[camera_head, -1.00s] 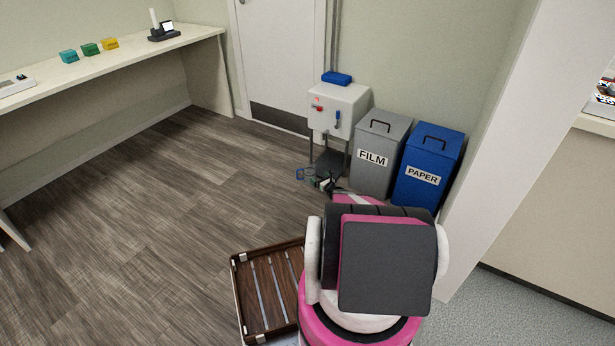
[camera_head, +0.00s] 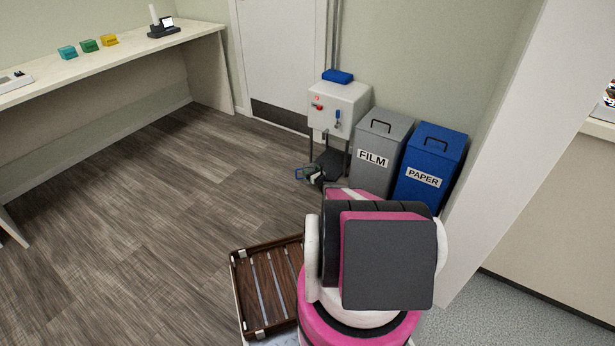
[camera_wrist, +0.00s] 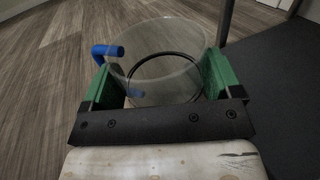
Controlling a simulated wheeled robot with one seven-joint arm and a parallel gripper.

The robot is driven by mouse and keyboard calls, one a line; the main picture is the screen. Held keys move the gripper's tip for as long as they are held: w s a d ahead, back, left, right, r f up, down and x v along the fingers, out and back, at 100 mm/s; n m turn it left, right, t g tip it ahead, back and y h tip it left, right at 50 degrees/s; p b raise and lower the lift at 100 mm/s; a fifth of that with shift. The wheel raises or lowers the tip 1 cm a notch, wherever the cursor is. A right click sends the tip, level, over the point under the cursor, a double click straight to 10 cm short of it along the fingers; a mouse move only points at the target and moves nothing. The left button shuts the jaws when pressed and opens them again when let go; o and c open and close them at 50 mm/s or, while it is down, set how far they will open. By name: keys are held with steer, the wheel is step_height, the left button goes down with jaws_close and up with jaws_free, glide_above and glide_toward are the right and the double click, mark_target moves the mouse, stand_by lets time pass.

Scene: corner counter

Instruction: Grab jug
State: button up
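The jug (camera_wrist: 172,44) is clear, with a blue handle on its left and a dark ring low on it. In the wrist view it sits between the two green fingers of my gripper (camera_wrist: 158,72). The fingers are wide apart, one on each side of the jug; I cannot tell whether either touches it. In the head view the jug (camera_head: 299,174) shows small, its blue handle near floor level left of the cabinet. My gripper (camera_head: 314,175) is at its right and hides part of it.
A white cabinet (camera_head: 339,106) on legs stands just behind, with a dark panel below it. A grey FILM bin (camera_head: 378,150) and a blue PAPER bin (camera_head: 431,165) are at its right. A slatted brown tray (camera_head: 268,287) is beside my base. The floor at left is clear.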

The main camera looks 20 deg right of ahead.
steer(key=c, duration=0.3)
steer(key=shift+c, duration=0.2)
steer(key=shift+r, duration=0.2)
